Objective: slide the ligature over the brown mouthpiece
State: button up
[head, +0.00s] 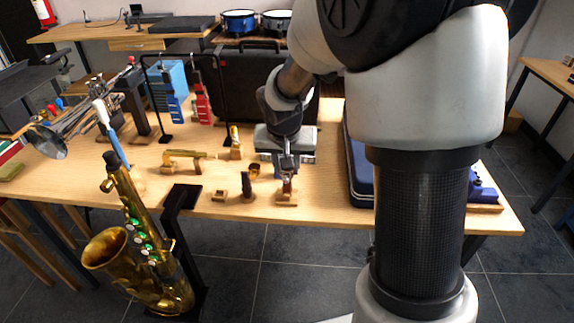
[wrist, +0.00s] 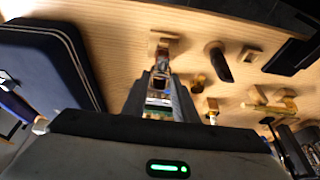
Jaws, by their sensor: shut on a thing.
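My gripper (head: 288,173) points down above the brown mouthpiece (head: 287,187), which stands on a small wooden block (head: 288,199) near the table's front edge. In the wrist view my gripper (wrist: 160,84) is shut on a small silvery ring, the ligature (wrist: 160,83). The wooden block (wrist: 164,38) shows just past the fingertips, with the dark brown mouthpiece (wrist: 163,47) on it. The ligature is close to the mouthpiece's upper end. The fingers hide part of it, and I cannot tell whether it is around the tip or just above it.
A black mouthpiece (head: 247,187), a small holed block (head: 219,195) and a brass piece (head: 254,171) stand just left of my gripper. A dark blue case (head: 358,165) lies to the right. A saxophone (head: 140,240) stands in front of the table (head: 330,213).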

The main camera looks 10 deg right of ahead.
jog(key=shift+f+b, duration=2.1)
jog(key=shift+f, duration=0.2)
dwell(0.5)
dwell(0.4)
jog(key=o, duration=1.1)
jog(key=shift+o, duration=0.2)
jog(key=shift+c, duration=0.3)
jog(key=shift+p+v, duration=1.65)
jog(key=shift+v, duration=1.4)
